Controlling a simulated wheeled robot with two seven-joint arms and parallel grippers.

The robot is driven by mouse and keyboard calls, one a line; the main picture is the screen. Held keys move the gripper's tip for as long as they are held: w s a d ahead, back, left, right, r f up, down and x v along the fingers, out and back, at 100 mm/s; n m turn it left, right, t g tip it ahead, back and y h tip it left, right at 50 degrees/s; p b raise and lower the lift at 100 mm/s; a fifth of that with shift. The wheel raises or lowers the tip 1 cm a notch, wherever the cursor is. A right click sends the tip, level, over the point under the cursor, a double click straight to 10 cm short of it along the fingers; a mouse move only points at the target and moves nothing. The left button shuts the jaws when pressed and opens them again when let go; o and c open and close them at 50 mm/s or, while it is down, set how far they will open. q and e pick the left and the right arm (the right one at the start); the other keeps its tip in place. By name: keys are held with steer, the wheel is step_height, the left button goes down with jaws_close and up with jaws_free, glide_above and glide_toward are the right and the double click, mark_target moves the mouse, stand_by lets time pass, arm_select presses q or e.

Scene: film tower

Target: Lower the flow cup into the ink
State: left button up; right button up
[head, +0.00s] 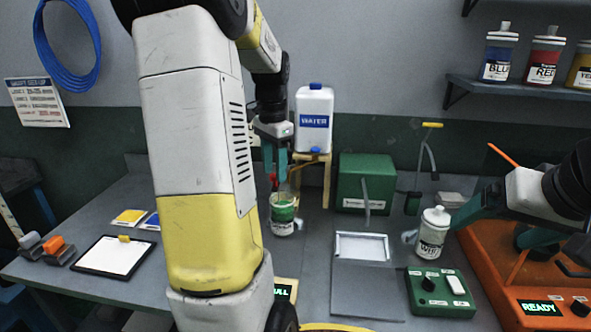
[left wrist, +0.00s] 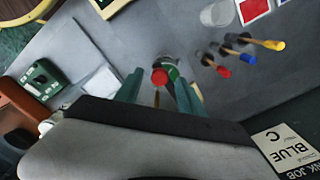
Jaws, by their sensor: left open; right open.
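A small can with a green band or green contents (head: 283,213) stands on the table behind my left arm. My left gripper (head: 276,172) points down just above it, its teal fingers open. A small red knob (head: 273,180) shows by the fingertips; in the left wrist view a red round top (left wrist: 160,77) with green beside it lies between the open fingers. It may be the flow cup's handle; the cup itself and the ink level cannot be made out. My right gripper (head: 470,208) is open beside a white wipe bottle (head: 432,238), at its right.
A water jug (head: 314,122) on a wooden stand and a green box (head: 367,183) stand behind. A framed plate (head: 361,247), green control box (head: 440,291) and orange machine (head: 500,262) are right. A clipboard (head: 114,257) lies left. Several coloured-handled tools (left wrist: 240,57) lie near the can.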

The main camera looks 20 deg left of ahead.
arm_select(q)
step_height(320, 180, up, 6)
steer(key=shift+r, duration=0.2)
stand_by(0.4)
